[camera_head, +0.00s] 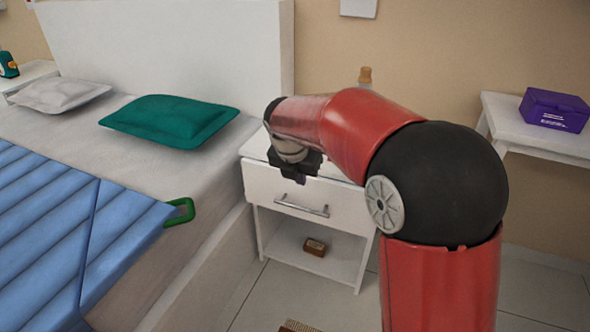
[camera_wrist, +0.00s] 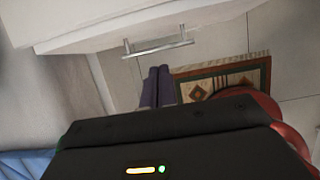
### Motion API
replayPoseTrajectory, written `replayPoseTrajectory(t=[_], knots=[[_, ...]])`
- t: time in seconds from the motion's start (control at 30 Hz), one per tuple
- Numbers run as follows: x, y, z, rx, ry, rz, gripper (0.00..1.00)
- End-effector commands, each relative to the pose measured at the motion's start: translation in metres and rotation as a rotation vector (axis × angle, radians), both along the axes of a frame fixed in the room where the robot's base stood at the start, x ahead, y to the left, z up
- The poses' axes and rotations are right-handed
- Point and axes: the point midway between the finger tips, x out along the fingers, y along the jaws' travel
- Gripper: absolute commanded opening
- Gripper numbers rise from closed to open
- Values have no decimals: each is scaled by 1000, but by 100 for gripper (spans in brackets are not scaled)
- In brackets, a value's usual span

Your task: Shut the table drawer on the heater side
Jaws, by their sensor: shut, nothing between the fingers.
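The white bedside table (camera_head: 312,268) stands to the right of the bed. Its drawer front (camera_head: 262,183) has a grey metal bar handle (camera_head: 302,206), which also shows in the wrist view (camera_wrist: 157,46). My arm hides much of the table top, so I cannot tell how far the drawer stands out. My gripper (camera_head: 300,178) is just above the handle in the head view, near the upper part of the drawer front. In the wrist view its purple fingers (camera_wrist: 158,86) are together and empty, apart from the handle in the picture. No heater is recognisable.
The bed with a green pillow (camera_head: 172,119) and blue cover (camera_head: 60,215) is close on the left. A small brown object (camera_head: 315,246) lies on the open lower shelf. A patterned rug (camera_wrist: 222,76) lies on the floor. A white table (camera_head: 508,121) with a purple box (camera_head: 553,109) stands right.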

Motion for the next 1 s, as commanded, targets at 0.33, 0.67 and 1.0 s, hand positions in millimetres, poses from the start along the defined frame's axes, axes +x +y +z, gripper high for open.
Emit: replayPoseTrajectory(t=[0.33,0.67,1.0], knots=[[35,-12,-48,0,-1,-1,0],[56,-20,-48,0,0,1,0],[58,-21,-46,0,0,1,0]])
